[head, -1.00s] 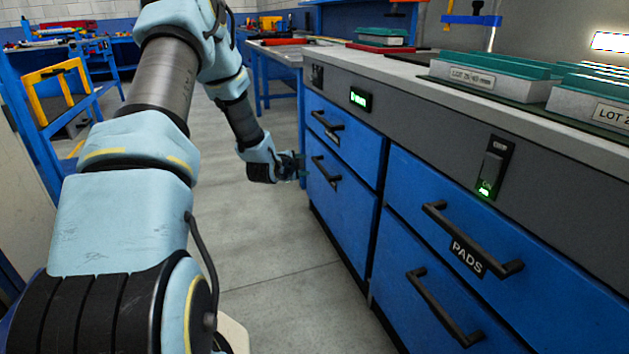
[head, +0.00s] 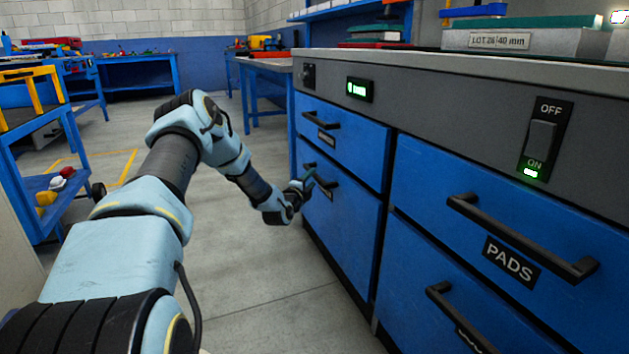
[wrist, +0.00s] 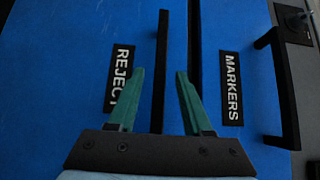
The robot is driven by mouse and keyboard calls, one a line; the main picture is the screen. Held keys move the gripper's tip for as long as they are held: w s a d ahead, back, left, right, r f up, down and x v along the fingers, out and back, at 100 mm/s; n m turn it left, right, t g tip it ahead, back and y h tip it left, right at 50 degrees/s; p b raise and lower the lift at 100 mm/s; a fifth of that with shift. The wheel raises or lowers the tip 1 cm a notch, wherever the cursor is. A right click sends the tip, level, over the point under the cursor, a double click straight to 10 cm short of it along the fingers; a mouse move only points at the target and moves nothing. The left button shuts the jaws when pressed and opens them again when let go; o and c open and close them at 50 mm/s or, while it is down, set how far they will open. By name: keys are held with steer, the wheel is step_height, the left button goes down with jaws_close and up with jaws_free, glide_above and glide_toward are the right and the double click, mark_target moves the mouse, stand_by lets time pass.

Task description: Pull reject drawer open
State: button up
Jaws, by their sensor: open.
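The reject drawer (head: 340,225) is the lower blue drawer at the left of the cabinet and looks shut. Its black bar handle (head: 325,178) is partly hidden by my gripper (head: 306,183) in the head view. In the wrist view, the REJECT label (wrist: 121,78) is partly covered by the left finger. The handle (wrist: 160,70) runs upright in that picture, between the two green fingers of my gripper (wrist: 160,72). The gripper is open, with a gap on both sides of the bar. I cannot tell how deep the bar sits between the fingers.
The markers drawer (head: 345,145) is directly above, its handle (wrist: 280,90) at the right of the wrist view. The PADS drawer (head: 470,190) is to the right, below an ON/OFF switch (head: 543,138). Clear floor (head: 240,270) lies before the cabinet. A blue cart (head: 40,180) stands left.

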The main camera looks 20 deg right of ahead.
mark_target(313, 177)
steer(key=shift+b+x, duration=0.35)
steer(key=shift+x, duration=1.55)
steer(key=shift+c, duration=0.3)
jaws_close()
